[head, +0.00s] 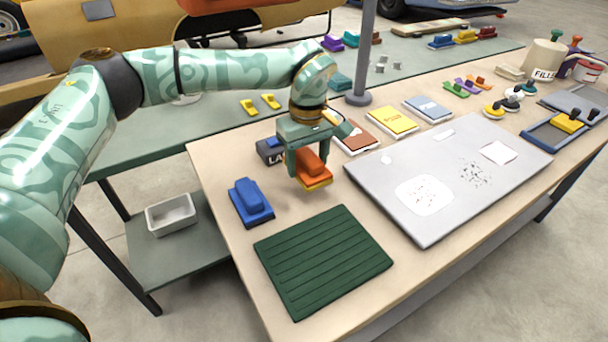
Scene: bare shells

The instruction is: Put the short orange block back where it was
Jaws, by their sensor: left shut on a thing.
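The short orange block (314,163) has a raised top and a yellow layer at its bottom edge. My left gripper (307,166) points down and is shut on the orange block, above the near left part of the wooden table (215,168). I cannot tell whether the yellow underside touches the table. A finger hides part of the block's left side. My right gripper is out of view.
A blue block (250,202) stands left of the gripper, and a dark lettered block (269,151) is close behind it. A green ridged mat (322,260) lies in front. A large grey board (408,222) lies to the right. Flat booklets, including a yellow one (392,121), lie behind.

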